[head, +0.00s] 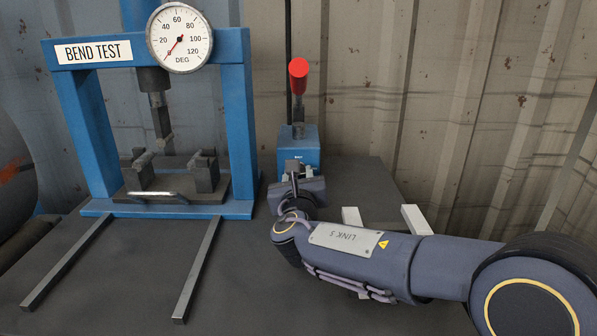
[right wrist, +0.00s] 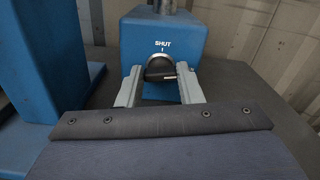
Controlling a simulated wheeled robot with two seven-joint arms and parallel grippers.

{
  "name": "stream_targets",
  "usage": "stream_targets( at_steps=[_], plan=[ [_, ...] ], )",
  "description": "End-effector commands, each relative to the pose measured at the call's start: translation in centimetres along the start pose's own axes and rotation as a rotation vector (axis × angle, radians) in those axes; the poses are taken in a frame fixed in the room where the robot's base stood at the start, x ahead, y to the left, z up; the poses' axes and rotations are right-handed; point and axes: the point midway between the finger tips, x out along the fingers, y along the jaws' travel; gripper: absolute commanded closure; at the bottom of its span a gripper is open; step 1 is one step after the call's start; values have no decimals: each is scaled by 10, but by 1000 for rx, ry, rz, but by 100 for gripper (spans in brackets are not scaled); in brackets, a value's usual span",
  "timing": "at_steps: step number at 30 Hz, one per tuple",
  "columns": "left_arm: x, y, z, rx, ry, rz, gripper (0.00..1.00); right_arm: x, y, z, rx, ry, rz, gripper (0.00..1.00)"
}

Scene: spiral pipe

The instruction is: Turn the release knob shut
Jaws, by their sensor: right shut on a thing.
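The release knob (right wrist: 160,68) is a dark knob on a light round base, on the front face of the blue pump block (right wrist: 188,35). The word SHUT is printed above it, and a small pale mark shows on the knob's lower right. My right gripper (right wrist: 160,84) is shut on the knob, one grey finger on each side. In the head view the pump block (head: 309,150) stands right of the press, with my right gripper (head: 293,172) at its front. The knob is too small and covered to make out there. My left gripper is not in view.
A blue BEND TEST press (head: 85,130) stands at the left, with a dial gauge (head: 179,38) whose needle points low left. A red-handled lever (head: 298,77) rises upright from the pump block. The dark bench (head: 120,270) has free room in front.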

Motion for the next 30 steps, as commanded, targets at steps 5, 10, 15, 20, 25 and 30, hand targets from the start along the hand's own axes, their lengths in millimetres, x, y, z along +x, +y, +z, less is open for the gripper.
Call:
stream_targets(
  at_steps=[5, 10, 15, 20, 25, 30],
  plan=[
    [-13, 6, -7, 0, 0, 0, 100, 0, 1, 2, -140, 3, 2, 90],
    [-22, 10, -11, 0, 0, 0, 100, 0, 1, 2, -258, 3, 1, 90],
    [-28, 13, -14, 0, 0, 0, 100, 0, 2, 1, -348, 3, 2, 90],
    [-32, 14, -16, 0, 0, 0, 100, 0, 2, -1, -400, 3, 2, 90],
    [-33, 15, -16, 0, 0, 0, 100, 0, 2, -2, -426, 3, 2, 90],
    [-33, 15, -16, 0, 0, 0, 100, 0, 2, -2, -430, 3, 2, 90]
  ],
)
